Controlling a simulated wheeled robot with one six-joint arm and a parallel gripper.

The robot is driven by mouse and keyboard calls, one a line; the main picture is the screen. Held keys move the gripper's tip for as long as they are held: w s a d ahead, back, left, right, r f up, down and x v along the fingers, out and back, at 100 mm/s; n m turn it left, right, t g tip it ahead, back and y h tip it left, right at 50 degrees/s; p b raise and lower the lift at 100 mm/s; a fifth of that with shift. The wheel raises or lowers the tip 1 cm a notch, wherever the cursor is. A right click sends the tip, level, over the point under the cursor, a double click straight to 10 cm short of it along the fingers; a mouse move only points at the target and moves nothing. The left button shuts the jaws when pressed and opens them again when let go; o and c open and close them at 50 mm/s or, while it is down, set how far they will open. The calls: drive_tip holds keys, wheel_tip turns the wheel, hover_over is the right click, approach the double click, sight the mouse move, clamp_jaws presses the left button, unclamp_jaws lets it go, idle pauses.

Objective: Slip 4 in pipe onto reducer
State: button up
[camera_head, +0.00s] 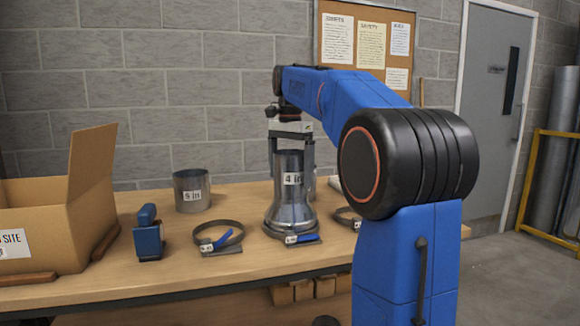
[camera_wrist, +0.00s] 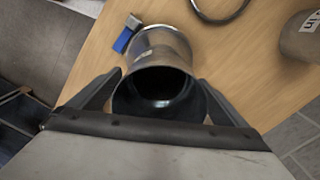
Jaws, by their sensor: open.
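The metal pipe labelled "4 in" (camera_head: 291,192) stands upright on the narrow top of the flared metal reducer (camera_head: 289,217) on the workbench. No gap shows between them, but how far the pipe overlaps the reducer cannot be told. My gripper (camera_head: 291,160) is above, pointing down, with one finger on each side of the pipe's upper part. The jaws are open. In the wrist view, the pipe's round open mouth (camera_wrist: 158,92) lies between the two spread fingers (camera_wrist: 160,82), with dark space inside.
The bench (camera_head: 180,262) also holds a short "5 in" pipe (camera_head: 192,193), a ring clamp with a blue handle (camera_head: 219,241), a blue tool (camera_head: 148,238) and an open cardboard box (camera_head: 35,215). Another clamp (camera_head: 303,240) is at the reducer's base.

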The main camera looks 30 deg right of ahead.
wheel_tip(320, 180, up, 12)
idle(0.6)
drive_tip(key=shift+f, duration=0.1)
idle(0.4)
drive_tip(key=s+a+f+n+t, duration=0.3)
drive_tip(key=s+a+f+n, duration=0.65)
drive_tip(key=s+f, duration=0.6)
drive_tip(key=s+a+f+n, duration=0.2)
drive_tip(key=s+f, duration=0.3)
drive_tip(key=f, duration=0.3)
drive_tip(key=s+a+f+n+t, duration=0.1)
drive_tip(key=s+f, duration=0.3)
drive_tip(key=f, duration=0.4)
drive_tip(key=s+a+f+n, duration=0.2)
drive_tip(key=s+f, duration=0.3)
drive_tip(key=f, duration=0.3)
drive_tip(key=shift+s+a+n+t, duration=0.35)
drive_tip(key=shift+a+t, duration=0.05)
drive_tip(key=shift+a, duration=0.1)
